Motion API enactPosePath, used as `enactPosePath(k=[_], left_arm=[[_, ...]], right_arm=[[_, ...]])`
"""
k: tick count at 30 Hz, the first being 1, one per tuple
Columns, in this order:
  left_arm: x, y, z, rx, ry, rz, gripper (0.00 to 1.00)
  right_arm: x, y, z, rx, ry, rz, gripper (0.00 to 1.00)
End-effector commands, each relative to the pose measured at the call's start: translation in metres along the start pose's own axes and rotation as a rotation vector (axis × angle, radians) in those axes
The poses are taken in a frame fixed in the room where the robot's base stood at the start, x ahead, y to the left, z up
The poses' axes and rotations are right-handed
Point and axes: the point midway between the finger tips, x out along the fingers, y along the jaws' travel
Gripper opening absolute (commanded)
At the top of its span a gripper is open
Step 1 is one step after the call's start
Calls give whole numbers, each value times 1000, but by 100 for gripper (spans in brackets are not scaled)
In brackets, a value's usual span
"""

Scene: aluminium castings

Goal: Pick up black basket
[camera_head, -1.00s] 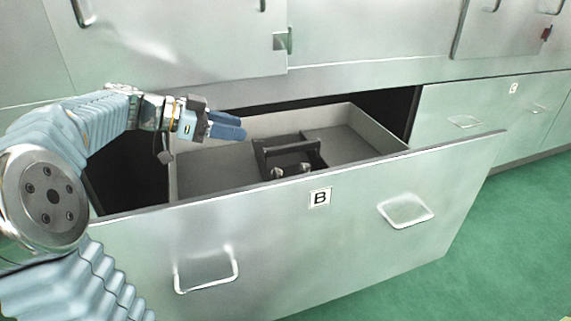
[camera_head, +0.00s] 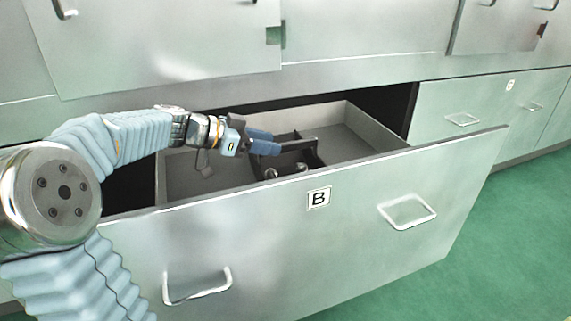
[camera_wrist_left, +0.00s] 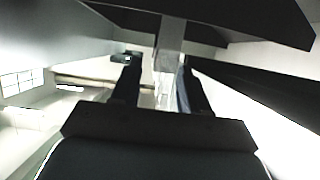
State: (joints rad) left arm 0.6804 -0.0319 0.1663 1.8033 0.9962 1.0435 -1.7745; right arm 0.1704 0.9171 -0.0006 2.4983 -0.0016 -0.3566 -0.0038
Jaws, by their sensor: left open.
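A black basket (camera_head: 314,158) with a bar handle stands inside the open drawer marked B; its front lower part is hidden by the drawer front. Small shiny metal parts (camera_head: 301,168) show in the basket. My left gripper (camera_head: 272,142) is open, its blue fingers at the left end of the basket's handle. In the left wrist view the two dark fingers (camera_wrist_left: 158,75) are apart, and a dark shape, likely the basket (camera_wrist_left: 245,15), is close by at the top. I cannot tell whether the fingers straddle the handle. My right gripper is not in view.
The drawer B (camera_head: 255,230) is pulled out, with a high front panel and two handles. Its grey inside is bare to the right of the basket. Closed cabinet doors (camera_head: 160,45) stand above, and drawer C (camera_head: 480,110) is closed at the right. Green floor lies in front.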

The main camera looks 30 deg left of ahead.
Motion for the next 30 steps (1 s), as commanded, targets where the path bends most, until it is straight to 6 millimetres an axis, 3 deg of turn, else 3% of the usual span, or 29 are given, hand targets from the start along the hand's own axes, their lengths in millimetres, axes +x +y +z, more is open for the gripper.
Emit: enactPosePath(k=[6, 14, 24, 30], left_arm=[[33, 0, 2, -1, -1, 2, 45], [39, 0, 3, -1, -1, 0, 45], [39, 0, 3, -1, -1, 0, 0], [38, 0, 3, -1, -1, 0, 0]], right_arm=[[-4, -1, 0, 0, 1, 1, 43], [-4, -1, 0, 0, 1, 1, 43], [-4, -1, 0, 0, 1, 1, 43], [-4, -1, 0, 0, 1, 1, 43]])
